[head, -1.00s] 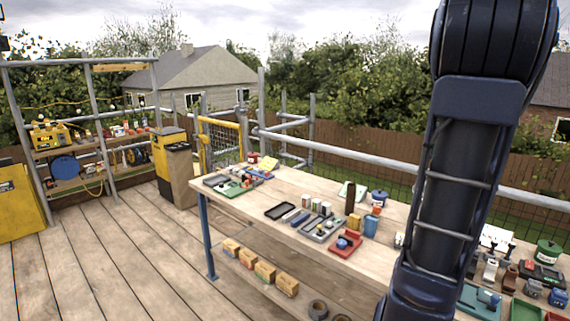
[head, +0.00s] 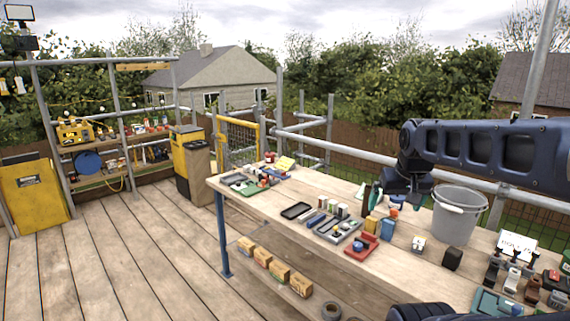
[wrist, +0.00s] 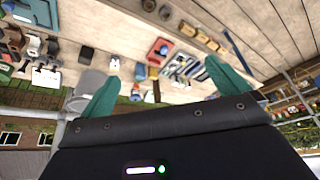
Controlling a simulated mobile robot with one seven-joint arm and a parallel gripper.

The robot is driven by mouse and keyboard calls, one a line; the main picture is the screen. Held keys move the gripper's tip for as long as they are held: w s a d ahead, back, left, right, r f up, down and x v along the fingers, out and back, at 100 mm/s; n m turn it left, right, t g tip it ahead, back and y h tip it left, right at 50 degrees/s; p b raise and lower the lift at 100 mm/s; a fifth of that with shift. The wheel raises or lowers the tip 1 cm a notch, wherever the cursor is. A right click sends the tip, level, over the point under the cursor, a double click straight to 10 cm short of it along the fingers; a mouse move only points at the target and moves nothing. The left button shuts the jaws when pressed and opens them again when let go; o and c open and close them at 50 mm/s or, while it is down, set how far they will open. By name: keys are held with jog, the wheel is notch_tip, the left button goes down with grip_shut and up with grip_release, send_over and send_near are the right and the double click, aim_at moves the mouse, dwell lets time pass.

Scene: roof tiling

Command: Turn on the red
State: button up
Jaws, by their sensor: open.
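The task names only something red; I cannot tell which thing it means. A red tray (head: 360,250) with a blue piece in it lies near the table's front edge, and it also shows in the wrist view (wrist: 153,57). A small red item (head: 270,157) stands at the table's far left end, too small to make out. My gripper (head: 373,196) is above the table's back half, behind the red tray and partly hidden by its own wrist. In the wrist view, its two teal fingers (wrist: 167,88) are spread wide with nothing between them.
The wooden table (head: 300,232) holds a grey parts tray (head: 338,229), a blue container (head: 387,229) and a grey bucket (head: 459,214). Several small devices crowd its right end. Boxes sit on a lower shelf. The deck at left is open; scaffold rails (head: 330,147) run behind.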

jog(key=shift+s+a+f, duration=0.2)
jog(key=shift+s+a, duration=0.05)
jog(key=shift+s, duration=0.05)
